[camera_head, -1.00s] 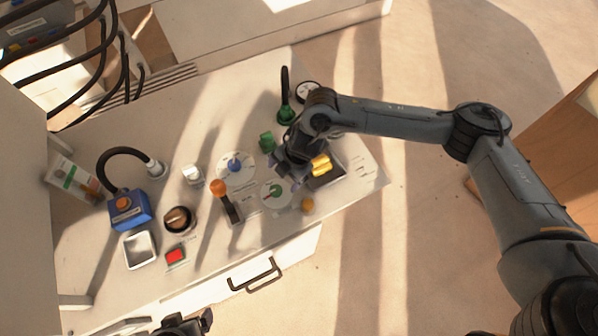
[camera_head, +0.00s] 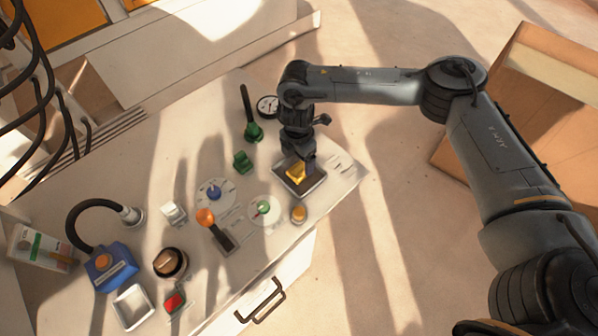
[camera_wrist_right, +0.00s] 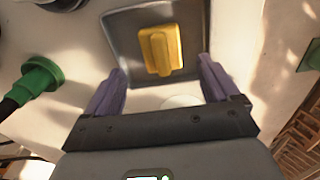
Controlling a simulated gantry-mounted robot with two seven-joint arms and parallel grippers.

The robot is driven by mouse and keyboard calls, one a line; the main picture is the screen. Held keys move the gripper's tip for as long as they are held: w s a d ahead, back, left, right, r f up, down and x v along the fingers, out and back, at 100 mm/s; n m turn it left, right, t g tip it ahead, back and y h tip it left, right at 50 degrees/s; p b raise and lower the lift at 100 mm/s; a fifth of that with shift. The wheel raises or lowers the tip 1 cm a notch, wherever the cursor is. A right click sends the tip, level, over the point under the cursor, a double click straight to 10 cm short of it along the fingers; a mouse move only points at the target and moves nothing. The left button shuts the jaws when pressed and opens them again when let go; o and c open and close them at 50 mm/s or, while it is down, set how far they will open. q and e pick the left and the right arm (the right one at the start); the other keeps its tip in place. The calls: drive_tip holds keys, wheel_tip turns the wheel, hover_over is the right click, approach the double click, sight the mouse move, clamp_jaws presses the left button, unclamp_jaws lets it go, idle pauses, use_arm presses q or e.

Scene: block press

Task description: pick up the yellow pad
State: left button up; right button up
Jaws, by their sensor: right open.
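The yellow pad (camera_head: 295,174) lies in a shallow grey metal tray (camera_head: 313,187) near the right end of the bench. In the right wrist view the pad (camera_wrist_right: 173,38) is a yellow block with a raised grip, inside the tray (camera_wrist_right: 121,30). My right gripper (camera_head: 305,163) is over the tray, partly covering the pad in the head view. In the wrist view my right gripper (camera_wrist_right: 161,68) is open, its purple fingers apart, one on each side of the pad's line and short of it. Nothing is between the fingers. My left gripper is not in view.
A green plug with a black cable (camera_head: 252,130) and a green block (camera_head: 242,162) stand left of the tray. A yellow-orange knob (camera_head: 298,214), green dial (camera_head: 264,209) and orange-topped lever (camera_head: 206,217) are in front. A round gauge (camera_head: 267,106) sits behind.

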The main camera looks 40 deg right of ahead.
sight(298, 168)
wheel_tip(298, 168, down, 4)
drive_tip(key=shift+s+a+b, duration=0.1)
drive_tip(key=shift+s+b, duration=0.05)
drive_tip(key=shift+b, duration=0.7)
drive_tip(key=shift+f, duration=0.65)
drive_tip(key=c, duration=1.2)
